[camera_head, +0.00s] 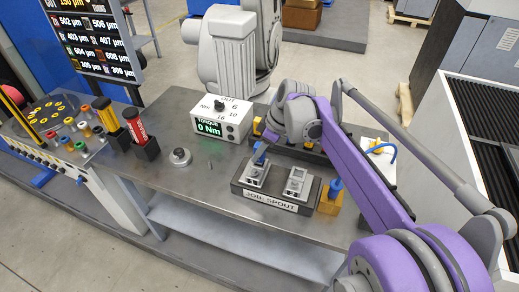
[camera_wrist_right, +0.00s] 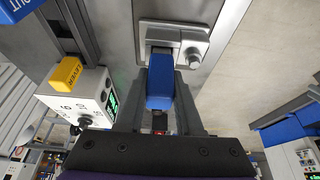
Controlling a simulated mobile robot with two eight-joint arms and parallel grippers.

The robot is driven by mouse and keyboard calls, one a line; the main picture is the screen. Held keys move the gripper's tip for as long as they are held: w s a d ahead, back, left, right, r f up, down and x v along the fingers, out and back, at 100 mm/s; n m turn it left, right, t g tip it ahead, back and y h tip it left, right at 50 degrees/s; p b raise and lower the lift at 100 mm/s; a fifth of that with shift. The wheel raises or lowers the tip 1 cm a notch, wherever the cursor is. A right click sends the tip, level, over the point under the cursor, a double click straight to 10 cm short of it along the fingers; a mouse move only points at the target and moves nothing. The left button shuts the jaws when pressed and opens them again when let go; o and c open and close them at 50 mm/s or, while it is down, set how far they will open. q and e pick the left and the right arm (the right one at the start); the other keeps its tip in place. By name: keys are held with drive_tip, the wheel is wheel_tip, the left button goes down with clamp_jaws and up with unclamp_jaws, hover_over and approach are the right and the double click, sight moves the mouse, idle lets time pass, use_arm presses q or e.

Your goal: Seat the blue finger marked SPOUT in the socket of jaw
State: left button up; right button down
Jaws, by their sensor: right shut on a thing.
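My right gripper (camera_head: 264,146) reaches over the fixture tray (camera_head: 270,201) labelled JOB SPOUT. In the right wrist view its two fingers (camera_wrist_right: 166,100) are shut on a blue finger (camera_wrist_right: 160,85). The far end of the blue finger is at the socket of a grey metal jaw (camera_wrist_right: 185,35); I cannot tell how deep it sits. In the head view this is the left jaw (camera_head: 254,177). A second grey jaw (camera_head: 297,183) stands to its right, with no finger seen in it. No SPOUT marking is readable on the held finger. My left gripper is not in view.
Another blue finger (camera_head: 335,186) stands in a yellow-brown block (camera_head: 329,203) right of the tray. A white torque box (camera_head: 221,119) reading 0 Nm is behind left.

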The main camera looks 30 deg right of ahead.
drive_tip(key=shift+f, duration=0.45)
drive_tip(key=shift+c, duration=2.4)
unclamp_jaws()
drive_tip(key=shift+r, duration=0.1)
drive_tip(key=v, duration=1)
drive_tip(key=shift+r, duration=0.35)
drive_tip(key=shift+s, duration=0.1)
drive_tip(key=s+a+f+m+t+h, duration=0.1)
drive_tip(key=s+a+f+m, duration=0.3)
drive_tip(key=s+f, duration=0.5)
drive_tip(key=s+a+f+m+t+h+p, duration=0.1)
drive_tip(key=s+a+f+m, duration=0.3)
drive_tip(key=s+a+f, duration=0.5)
drive_tip(key=shift+f+h, duration=0.4)
drive_tip(key=shift+h, duration=0.1)
